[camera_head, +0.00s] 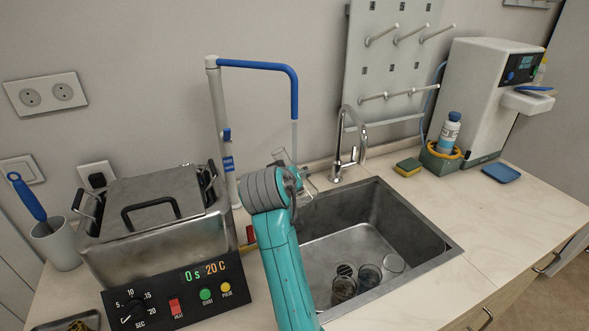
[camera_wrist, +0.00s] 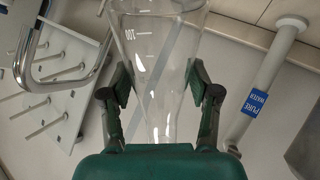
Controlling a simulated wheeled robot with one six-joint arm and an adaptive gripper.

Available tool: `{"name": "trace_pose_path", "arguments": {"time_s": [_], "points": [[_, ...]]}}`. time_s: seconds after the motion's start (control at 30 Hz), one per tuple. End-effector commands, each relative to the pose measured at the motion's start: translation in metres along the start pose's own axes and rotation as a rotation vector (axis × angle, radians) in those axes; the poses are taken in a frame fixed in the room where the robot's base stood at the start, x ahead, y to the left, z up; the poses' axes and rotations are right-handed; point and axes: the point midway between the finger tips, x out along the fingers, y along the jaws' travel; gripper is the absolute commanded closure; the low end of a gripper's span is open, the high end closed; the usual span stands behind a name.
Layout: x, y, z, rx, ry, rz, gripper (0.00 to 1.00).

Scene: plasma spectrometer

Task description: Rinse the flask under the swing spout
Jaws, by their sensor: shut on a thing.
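The clear glass flask (camera_wrist: 158,40) is held between the two dark green fingers of my gripper (camera_wrist: 160,88) in the wrist view; a "100" mark shows on its wall. In the head view only parts of the flask (camera_head: 307,190) show past my teal arm, which hides most of the gripper. The swing spout (camera_head: 262,66) has a blue arm on a pale post, with its end pointing down above the flask. A pale, thin vertical streak hangs below the spout tip; I cannot tell whether it is water. The post, labelled "PURE WATER", shows in the wrist view (camera_wrist: 274,62).
A steel sink (camera_head: 420,230) with several glass vessels (camera_head: 368,278) lies right of my arm. A chrome faucet (camera_head: 345,145) stands behind it. A lidded metal bath (camera_head: 150,220) is close on the left. A sponge (camera_head: 408,167) lies on the counter behind the sink.

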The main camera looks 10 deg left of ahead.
Motion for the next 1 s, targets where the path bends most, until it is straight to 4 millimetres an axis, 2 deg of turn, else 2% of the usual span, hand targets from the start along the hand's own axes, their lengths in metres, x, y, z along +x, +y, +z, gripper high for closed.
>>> {"name": "trace_pose_path", "arguments": {"time_s": [0.8,1.0], "points": [[-0.066,-0.012,0.022,-0.001,0.001,0.0,0.77],[-0.075,-0.013,0.025,0.0,0.0,0.0,0.77]]}}
